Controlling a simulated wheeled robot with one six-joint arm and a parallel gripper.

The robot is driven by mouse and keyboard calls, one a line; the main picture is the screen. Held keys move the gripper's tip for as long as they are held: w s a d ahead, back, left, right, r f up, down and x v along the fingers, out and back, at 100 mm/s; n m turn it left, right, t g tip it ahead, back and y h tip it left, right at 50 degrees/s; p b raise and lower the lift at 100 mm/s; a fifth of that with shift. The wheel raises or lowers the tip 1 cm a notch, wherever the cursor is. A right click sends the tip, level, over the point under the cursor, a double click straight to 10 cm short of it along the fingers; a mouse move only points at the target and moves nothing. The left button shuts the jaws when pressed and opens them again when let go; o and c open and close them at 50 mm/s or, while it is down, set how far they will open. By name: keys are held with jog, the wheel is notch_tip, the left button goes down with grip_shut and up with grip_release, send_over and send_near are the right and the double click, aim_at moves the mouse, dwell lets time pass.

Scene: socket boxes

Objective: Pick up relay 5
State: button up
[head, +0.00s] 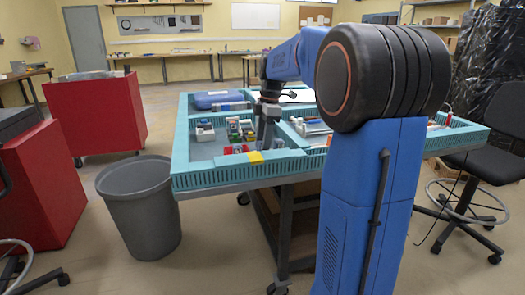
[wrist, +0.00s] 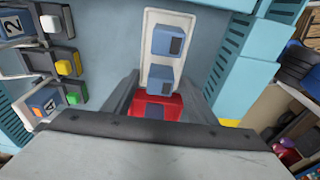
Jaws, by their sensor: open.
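My gripper (wrist: 160,88) points down over the teal-edged table, its two fingers apart. In the wrist view a red socket box (wrist: 172,101) lies between the fingers, with a dark blue top part partly hidden by the gripper body. Just beyond it, a white base (wrist: 150,50) carries two blue blocks (wrist: 167,40) with dark faces. No number 5 is readable, so I cannot tell which block is relay 5. Whether the fingers touch anything is unclear. In the head view my gripper (head: 264,138) is low over the table's near left part.
At left in the wrist view are blocks numbered 2 (wrist: 13,26) and 4 (wrist: 42,104), with yellow (wrist: 64,67) and green (wrist: 73,98) buttons. A teal rim (head: 240,175) edges the table. A grey bin (head: 140,210) and red cabinets (head: 100,115) stand left.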

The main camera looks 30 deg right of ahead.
jog(key=c, duration=1.3)
jog(key=shift+r, duration=0.1)
